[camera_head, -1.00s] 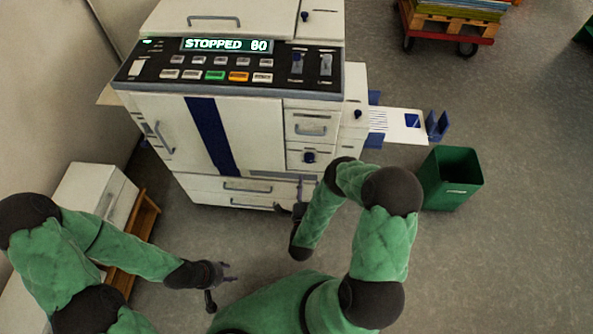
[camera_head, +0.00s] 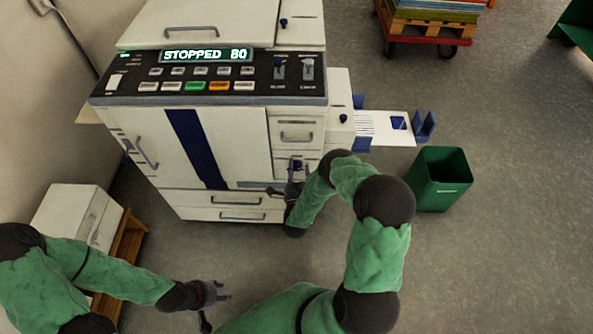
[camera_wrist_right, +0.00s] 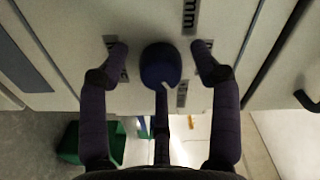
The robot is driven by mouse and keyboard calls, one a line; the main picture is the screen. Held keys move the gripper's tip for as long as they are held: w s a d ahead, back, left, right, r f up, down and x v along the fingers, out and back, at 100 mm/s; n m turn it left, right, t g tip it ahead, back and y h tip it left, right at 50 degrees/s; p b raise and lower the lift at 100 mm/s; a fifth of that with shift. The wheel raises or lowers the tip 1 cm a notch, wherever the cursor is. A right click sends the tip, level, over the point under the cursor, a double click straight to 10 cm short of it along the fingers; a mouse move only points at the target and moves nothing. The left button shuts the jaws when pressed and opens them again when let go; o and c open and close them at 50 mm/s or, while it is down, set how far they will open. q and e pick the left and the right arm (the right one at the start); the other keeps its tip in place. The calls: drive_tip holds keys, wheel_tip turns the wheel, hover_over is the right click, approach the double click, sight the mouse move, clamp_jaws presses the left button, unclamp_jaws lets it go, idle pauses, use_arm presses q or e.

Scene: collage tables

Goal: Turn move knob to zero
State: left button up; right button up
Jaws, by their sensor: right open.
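A dark blue round knob (camera_wrist_right: 160,65) sits on the machine's pale front panel and fills the middle of the right wrist view. In the head view the knob (camera_head: 297,164) is on the lower small panel, partly covered by my right gripper (camera_head: 297,173). My right gripper (camera_wrist_right: 160,55) is open, with one finger on each side of the knob and a visible gap to each. A small white mark shows near the knob's lower edge; what it points to is unclear. My left gripper (camera_head: 223,291) is open and empty, low and away from the machine.
The large white machine (camera_head: 140,125) shows "STOPPED 80" on its display (camera_head: 206,55). A paper tray (camera_head: 385,127) juts out on its right, above a green bin (camera_head: 442,180). A wooden stand (camera_head: 128,240) with a white box (camera_head: 75,213) is at lower left.

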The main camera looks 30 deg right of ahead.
drive_tip(key=c, duration=1.2)
drive_tip(key=shift+o, duration=0.2)
drive_tip(key=n, duration=0.5)
drive_tip(key=shift+n+b, duration=0.35)
drive_tip(key=shift+n, duration=0.05)
drive_tip(key=n, duration=0.5)
drive_tip(key=shift+n, duration=0.4)
